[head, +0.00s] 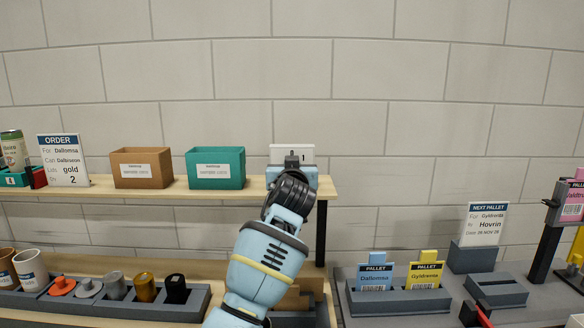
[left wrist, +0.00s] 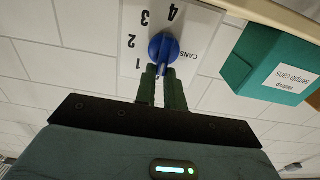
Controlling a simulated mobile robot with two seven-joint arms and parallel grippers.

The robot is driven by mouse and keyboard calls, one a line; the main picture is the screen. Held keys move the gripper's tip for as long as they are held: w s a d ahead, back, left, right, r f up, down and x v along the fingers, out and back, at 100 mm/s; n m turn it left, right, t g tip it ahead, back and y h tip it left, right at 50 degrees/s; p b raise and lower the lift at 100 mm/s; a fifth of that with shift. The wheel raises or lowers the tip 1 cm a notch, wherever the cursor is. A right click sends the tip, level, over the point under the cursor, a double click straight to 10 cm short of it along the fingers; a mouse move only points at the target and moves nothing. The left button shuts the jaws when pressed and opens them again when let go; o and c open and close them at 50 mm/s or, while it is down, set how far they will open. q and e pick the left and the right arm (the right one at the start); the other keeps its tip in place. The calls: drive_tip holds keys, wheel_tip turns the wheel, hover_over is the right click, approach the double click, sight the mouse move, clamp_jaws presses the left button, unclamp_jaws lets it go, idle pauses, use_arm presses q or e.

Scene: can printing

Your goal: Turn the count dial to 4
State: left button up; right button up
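The count dial is a blue knob (left wrist: 164,48) on a white plate (left wrist: 196,35) in the left wrist view. The figures 1, 2, 3 and 4 run around it, with 4 at the top of the picture. The dial's setting cannot be told. My left gripper (left wrist: 163,72) has its two dark fingers close together at the knob, with the knob's blue ridge between their tips. In the head view, the left gripper (head: 291,162) reaches up to the white plate (head: 306,150) and hides the knob. My right gripper is not in view.
A teal box (head: 215,168) and a brown box (head: 141,168) stand on the shelf left of the dial. The order card (head: 63,160) reads gold, 2. A dark rack (head: 150,310) of colored items stands below. Pallet cards (head: 376,278) stand at right.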

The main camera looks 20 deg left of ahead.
use_arm(q)
clamp_jaws()
drive_tip(key=shift+f+m, duration=0.75)
drive_tip(key=shift+m, duration=5.2)
drive_tip(key=shift+f+m, duration=0.75)
drive_tip(key=shift+m, duration=5.25)
drive_tip(key=shift+f+m, duration=0.75)
drive_tip(key=shift+m, duration=5.2)
drive_tip(key=o, duration=0.7)
unclamp_jaws()
drive_tip(key=shift+c, duration=0.2)
